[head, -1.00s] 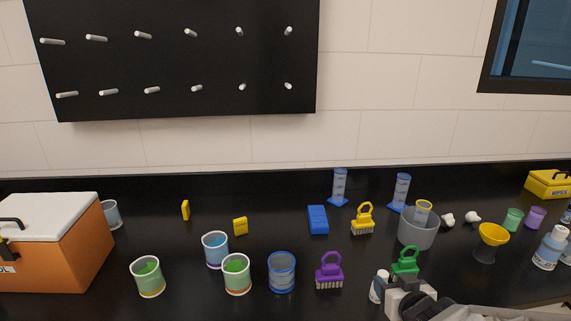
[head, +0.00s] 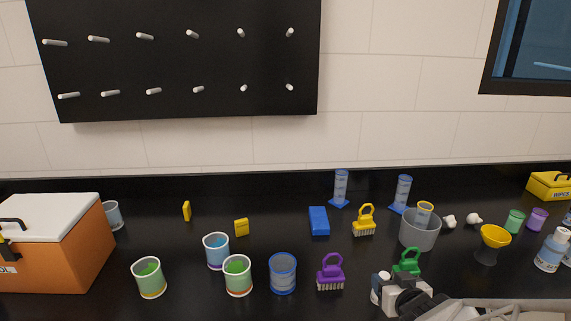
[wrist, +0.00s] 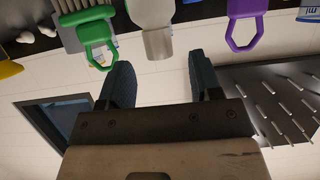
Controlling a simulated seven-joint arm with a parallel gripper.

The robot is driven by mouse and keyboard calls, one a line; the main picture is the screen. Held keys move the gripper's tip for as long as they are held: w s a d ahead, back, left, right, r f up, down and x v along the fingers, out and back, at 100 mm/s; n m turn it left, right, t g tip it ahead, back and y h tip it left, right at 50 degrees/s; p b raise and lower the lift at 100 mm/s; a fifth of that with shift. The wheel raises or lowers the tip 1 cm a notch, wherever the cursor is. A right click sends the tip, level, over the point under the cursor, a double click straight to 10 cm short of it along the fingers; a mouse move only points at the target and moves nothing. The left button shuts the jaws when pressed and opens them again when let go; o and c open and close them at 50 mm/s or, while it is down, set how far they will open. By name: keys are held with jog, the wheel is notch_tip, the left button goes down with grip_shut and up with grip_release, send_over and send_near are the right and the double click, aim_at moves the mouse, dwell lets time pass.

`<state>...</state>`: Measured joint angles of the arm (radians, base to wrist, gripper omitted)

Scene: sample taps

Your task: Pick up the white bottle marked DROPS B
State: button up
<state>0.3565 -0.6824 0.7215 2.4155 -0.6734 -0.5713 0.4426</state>
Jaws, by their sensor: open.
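A small white bottle (head: 376,296) stands at the front of the black counter, between the purple brush and the green brush. It is partly hidden by my gripper (head: 390,290). In the wrist view the bottle (wrist: 151,14) with its grey cap (wrist: 158,44) lies ahead of my gripper (wrist: 160,64), between the lines of the two fingers. The fingers are apart with nothing between them, and the bottle appears just beyond their tips. I cannot read any marking on it.
A purple brush (head: 330,274) stands left of the bottle and a green brush (head: 408,262) close on its right. A blue beaker (head: 282,274) is further left, a grey pot (head: 419,234) behind right. Larger labelled bottles (head: 551,250) stand far right.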

aim_at(385, 276)
jog(key=shift+x, duration=2.8)
grip_shut()
